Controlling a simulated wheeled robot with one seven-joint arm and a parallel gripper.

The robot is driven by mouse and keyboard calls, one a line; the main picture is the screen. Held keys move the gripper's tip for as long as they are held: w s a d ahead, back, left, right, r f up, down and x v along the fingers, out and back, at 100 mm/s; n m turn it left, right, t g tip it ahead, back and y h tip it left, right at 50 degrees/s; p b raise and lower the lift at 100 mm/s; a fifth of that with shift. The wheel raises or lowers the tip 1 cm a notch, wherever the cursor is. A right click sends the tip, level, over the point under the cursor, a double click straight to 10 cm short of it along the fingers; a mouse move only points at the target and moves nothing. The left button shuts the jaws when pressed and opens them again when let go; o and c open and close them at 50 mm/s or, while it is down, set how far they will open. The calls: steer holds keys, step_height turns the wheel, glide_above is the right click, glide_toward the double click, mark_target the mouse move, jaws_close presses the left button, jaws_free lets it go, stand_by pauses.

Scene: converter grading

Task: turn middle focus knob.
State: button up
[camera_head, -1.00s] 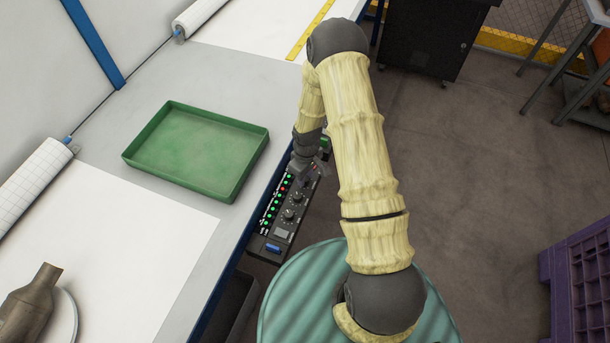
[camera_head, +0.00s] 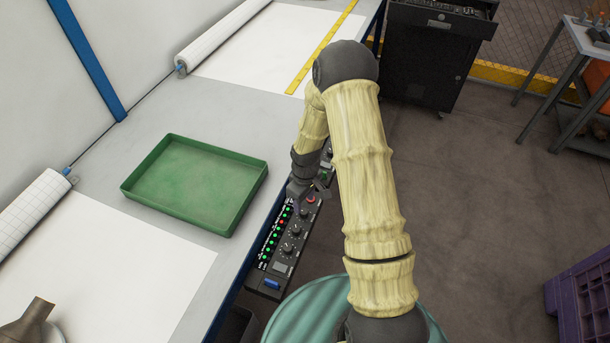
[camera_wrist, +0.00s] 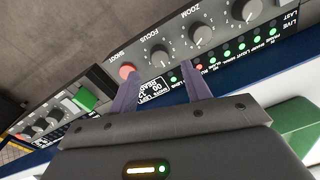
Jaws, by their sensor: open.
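The grey control panel (camera_head: 281,262) runs along the table's right side. In the wrist view its knob labelled FOCUS (camera_wrist: 160,57) is dark and round, between a red SHOOT button (camera_wrist: 127,72) and the ZOOM knob (camera_wrist: 200,36). My gripper (camera_head: 297,192) is over the panel's far end, near the red button. In the wrist view my gripper (camera_wrist: 161,83) is open and empty, its two purple-grey fingers pointing at the panel. The FOCUS knob shows just beyond the gap between the fingertips. I cannot tell whether a finger touches the panel.
A second panel (camera_wrist: 62,112) with a green button (camera_wrist: 84,98) and knobs adjoins the first. A green tray (camera_head: 196,186) sits on the table close left of my gripper. A dark cabinet (camera_head: 425,60) stands at the back; the floor on the right is largely clear.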

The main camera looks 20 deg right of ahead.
mark_target(305, 209)
step_height(305, 209, up, 13)
steer(key=shift+w+d+b, duration=0.15)
steer(key=shift+d+b, duration=0.1)
steer(key=shift+b, duration=0.15)
stand_by(0.4)
steer(key=s+r+m+t, duration=0.3)
steer(key=s+r+m, duration=0.4)
steer(key=s, duration=0.8)
step_height(305, 209, up, 3)
steer(key=shift+s+r+m, duration=0.15)
steer(key=shift+s+m, duration=0.15)
